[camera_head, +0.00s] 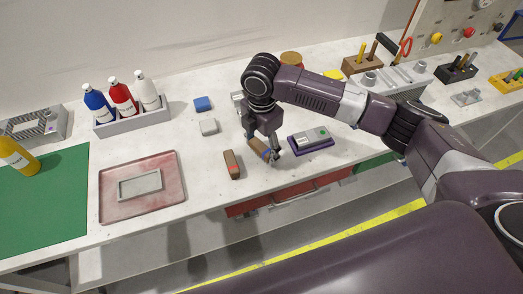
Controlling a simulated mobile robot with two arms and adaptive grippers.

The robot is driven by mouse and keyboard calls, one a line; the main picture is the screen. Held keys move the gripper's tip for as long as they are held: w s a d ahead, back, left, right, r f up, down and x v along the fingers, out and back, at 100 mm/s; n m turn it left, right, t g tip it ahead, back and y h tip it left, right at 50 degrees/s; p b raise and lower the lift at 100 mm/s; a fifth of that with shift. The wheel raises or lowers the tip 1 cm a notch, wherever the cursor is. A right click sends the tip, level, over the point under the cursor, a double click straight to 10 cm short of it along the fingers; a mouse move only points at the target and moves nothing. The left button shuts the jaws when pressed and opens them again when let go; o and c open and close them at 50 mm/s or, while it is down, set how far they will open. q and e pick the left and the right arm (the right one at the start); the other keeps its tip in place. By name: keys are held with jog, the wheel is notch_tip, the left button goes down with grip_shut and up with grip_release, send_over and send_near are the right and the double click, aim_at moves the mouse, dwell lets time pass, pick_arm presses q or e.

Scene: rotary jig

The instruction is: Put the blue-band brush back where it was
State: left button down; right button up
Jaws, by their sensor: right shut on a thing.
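The blue-band brush (259,149) has a brown wooden body with a blue band and is held at a tilt near the table's front edge. My right gripper (271,152) is shut on it. The fingers hide part of the brush, and I cannot tell whether its lower end touches the table. Another brown brush (232,164) with a reddish band lies on the table just left of the gripper. My left gripper is not in view.
A reddish tray (112,206) with a grey plate lies left. White table is clear between the tray and brushes.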

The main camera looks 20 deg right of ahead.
aim_at(261, 146)
jog(key=shift+f, duration=1.25)
jog(key=o, duration=1.1)
jog(key=shift+f, duration=0.15)
notch_tip(261, 146, up, 12)
jog(key=shift+r+b, duration=0.2)
jog(key=shift+b, duration=0.85)
